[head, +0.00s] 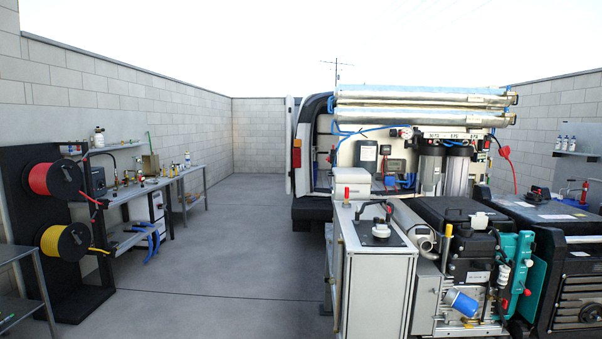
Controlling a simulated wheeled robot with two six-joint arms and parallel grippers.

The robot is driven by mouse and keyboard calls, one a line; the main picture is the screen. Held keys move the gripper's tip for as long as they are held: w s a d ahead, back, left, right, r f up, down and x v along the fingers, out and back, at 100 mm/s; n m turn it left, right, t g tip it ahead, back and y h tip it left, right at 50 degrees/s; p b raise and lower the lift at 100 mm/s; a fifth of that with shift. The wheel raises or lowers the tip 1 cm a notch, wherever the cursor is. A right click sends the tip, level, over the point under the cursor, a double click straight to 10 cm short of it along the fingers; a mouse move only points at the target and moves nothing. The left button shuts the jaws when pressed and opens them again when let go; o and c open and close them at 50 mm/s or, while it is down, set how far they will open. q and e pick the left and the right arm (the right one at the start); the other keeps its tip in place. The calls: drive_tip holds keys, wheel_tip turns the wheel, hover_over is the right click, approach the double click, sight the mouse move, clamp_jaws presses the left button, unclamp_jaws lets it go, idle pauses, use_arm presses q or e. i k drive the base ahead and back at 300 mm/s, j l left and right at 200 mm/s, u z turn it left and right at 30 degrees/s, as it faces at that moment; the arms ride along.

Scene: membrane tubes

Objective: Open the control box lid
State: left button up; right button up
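I cannot tell for certain which box is the control box. A small grey box (368,151) with a shut front is fixed on the pale panel at the back of the van. A darker unit with a small display (395,167) sits to its right. A white box (354,183) stands below them, with a red-topped item in front of it. Neither of my grippers shows in the head view.
Silver membrane tubes (420,103) lie across the top of the panel. A pale cabinet (378,290), a black engine unit (458,235) and a black generator (560,225) block the front right. Hose reels (62,178) and a workbench (140,190) line the left. The concrete floor (225,250) between is clear.

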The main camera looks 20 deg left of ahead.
sight(340, 174)
drive_tip(key=i+j, duration=0.15)
drive_tip(key=j, duration=0.25)
drive_tip(key=i+j, duration=0.2)
drive_tip(key=j, duration=0.2)
drive_tip(key=i+j, duration=0.15)
drive_tip(key=j, duration=0.2)
drive_tip(key=i+j, duration=0.2)
drive_tip(key=j, duration=0.2)
